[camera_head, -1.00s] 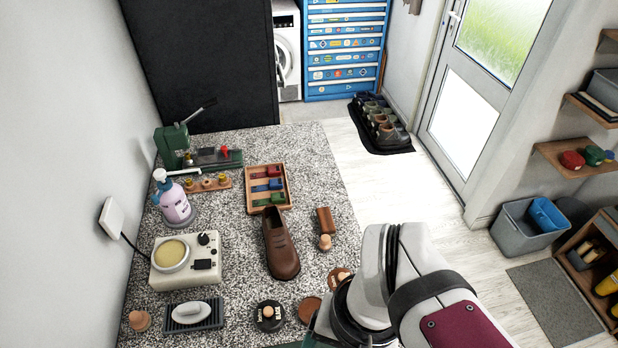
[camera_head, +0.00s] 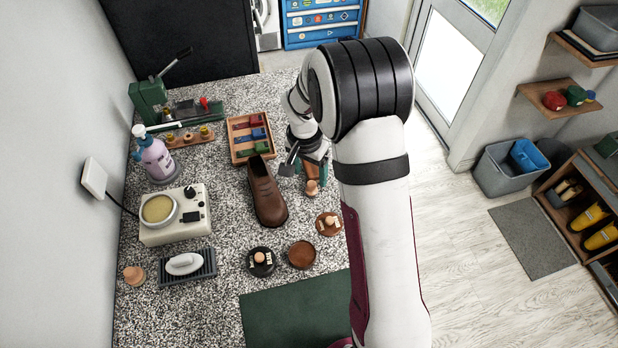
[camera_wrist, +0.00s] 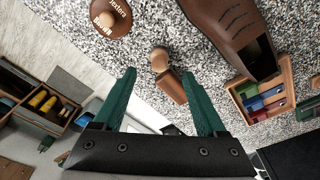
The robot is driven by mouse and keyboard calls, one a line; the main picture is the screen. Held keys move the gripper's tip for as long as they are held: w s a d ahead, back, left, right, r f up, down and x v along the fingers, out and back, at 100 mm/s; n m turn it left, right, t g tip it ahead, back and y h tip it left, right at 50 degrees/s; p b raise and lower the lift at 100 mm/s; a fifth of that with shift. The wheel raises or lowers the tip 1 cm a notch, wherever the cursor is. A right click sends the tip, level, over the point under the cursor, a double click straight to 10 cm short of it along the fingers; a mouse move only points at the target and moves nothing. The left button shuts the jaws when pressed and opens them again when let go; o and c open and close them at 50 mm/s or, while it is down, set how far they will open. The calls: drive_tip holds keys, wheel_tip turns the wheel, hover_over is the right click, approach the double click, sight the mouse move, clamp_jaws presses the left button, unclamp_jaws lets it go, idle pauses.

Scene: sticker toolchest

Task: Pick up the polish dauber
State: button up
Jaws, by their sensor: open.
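A wooden tray of coloured pieces (camera_head: 233,138) stands behind the shoe. A brown round tin with a knob (camera_head: 328,230), a black one (camera_head: 261,266) and a brown dish (camera_head: 301,255) lie nearer. A green mat (camera_head: 290,310) is at the front. The worktop's right edge is close.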

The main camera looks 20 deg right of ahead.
sight(311, 184)
drive_tip(key=f, duration=0.7)
drive_tip(key=shift+w+d, duration=0.3)
drive_tip(key=shift+d, duration=0.05)
drive_tip(key=shift+r, duration=0.1)
clamp_jaws()
